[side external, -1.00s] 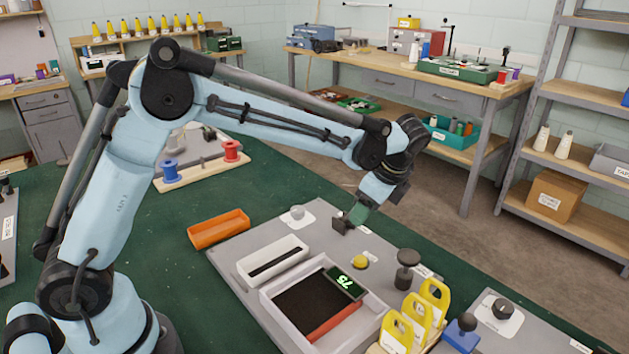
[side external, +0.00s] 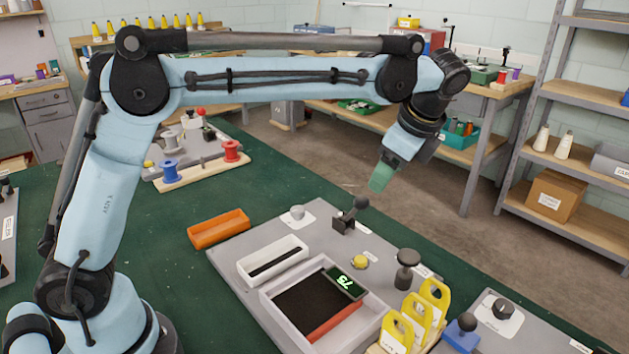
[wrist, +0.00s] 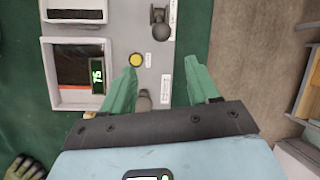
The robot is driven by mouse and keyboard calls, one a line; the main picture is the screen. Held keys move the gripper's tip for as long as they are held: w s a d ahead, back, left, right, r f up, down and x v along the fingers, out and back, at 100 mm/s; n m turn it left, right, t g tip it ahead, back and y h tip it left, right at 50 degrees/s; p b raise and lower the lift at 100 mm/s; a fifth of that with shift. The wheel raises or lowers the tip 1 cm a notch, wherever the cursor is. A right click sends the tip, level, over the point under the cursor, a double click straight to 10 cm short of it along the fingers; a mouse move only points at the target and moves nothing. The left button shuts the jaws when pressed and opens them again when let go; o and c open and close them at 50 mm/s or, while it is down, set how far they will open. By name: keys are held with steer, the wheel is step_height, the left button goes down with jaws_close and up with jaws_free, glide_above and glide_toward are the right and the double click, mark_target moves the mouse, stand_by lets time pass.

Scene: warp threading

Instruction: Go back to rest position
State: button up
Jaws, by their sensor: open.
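My gripper (side external: 379,180) is raised above the far edge of the grey panel (side external: 228,262) in the side view, empty, with green fingers pointing down. In the wrist view my gripper (wrist: 163,82) has its two green fingers spread apart with nothing between them. A dark lever with a round knob (side external: 350,214) stands on the panel below and left of the gripper, apart from it. The lever also shows near the top of the wrist view (wrist: 159,22).
The panel carries a framed dark tray with a green display (side external: 345,282), a yellow button (side external: 359,262), a black knob (side external: 407,268) and yellow tags (side external: 415,315). An orange bin (side external: 218,229) and spools (side external: 170,171) lie left. The air around the gripper is clear.

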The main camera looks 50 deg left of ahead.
steer(key=shift+d+r, duration=0.2)
steer(key=shift+r, duration=0.25)
steer(key=shift+s, duration=0.1)
steer(key=s+a+f+n+t+h, duration=0.2)
steer(key=s+a+f+n+t, duration=0.1)
steer(key=s+n, duration=0.4)
steer(key=s+a+f+n+t+h, duration=0.2)
steer(key=s+a+f+n+t, duration=0.1)
steer(key=s+a+n, duration=0.3)
steer(key=s+n, duration=0.2)
steer(key=s, duration=0.2)
steer(key=shift+s+f+h, duration=0.25)
steer(key=shift+h, duration=0.15)
